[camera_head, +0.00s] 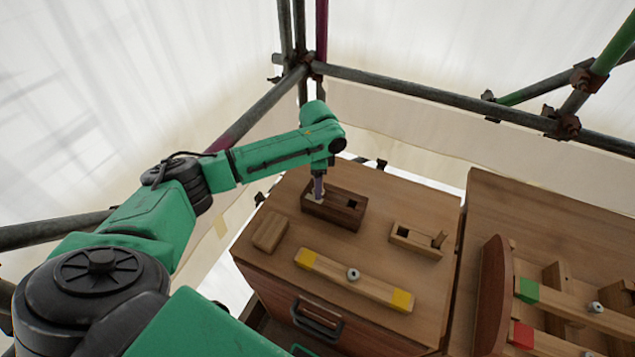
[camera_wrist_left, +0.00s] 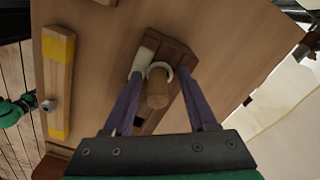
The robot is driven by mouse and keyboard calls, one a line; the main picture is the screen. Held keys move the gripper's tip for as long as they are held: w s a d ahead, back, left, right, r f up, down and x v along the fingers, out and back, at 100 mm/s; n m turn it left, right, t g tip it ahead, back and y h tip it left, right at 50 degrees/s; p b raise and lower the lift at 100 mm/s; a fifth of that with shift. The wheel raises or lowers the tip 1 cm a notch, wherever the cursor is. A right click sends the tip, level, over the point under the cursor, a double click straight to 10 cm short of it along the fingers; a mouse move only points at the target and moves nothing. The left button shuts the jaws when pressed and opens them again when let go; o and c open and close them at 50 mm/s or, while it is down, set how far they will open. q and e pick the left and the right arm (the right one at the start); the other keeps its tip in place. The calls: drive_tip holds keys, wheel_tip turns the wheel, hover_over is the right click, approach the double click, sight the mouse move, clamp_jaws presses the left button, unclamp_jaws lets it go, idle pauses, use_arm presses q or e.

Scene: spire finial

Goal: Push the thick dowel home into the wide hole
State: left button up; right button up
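The dark wooden block (camera_head: 346,212) lies on the cabinet top, with a square dark hole at its right part. My left gripper (camera_head: 318,188) points down over its left end. In the left wrist view the thick dowel (camera_wrist_left: 157,94) stands at the block (camera_wrist_left: 172,52), between the purple fingers of my left gripper (camera_wrist_left: 161,76). A pale ring-like edge shows around the dowel's lower part. The fingers are spread, with gaps visible beside the dowel. How deep the dowel sits is hidden. In the head view the gripper hides the dowel. My right gripper does not show.
A small wooden block (camera_head: 270,231) lies left of the dark block. A yellow-ended bar (camera_head: 350,280) lies in front, and a slotted light block (camera_head: 417,240) to the right. A second surface (camera_head: 545,215) holds more wooden parts. Scaffold poles (camera_head: 420,92) run behind.

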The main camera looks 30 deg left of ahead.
use_arm(q)
drive_tip(key=shift+r, duration=0.45)
wheel_tip(320, 180, up, 13)
drive_tip(key=b, duration=0.2)
drive_tip(key=shift+b, duration=0.35)
drive_tip(key=shift+f, duration=0.2)
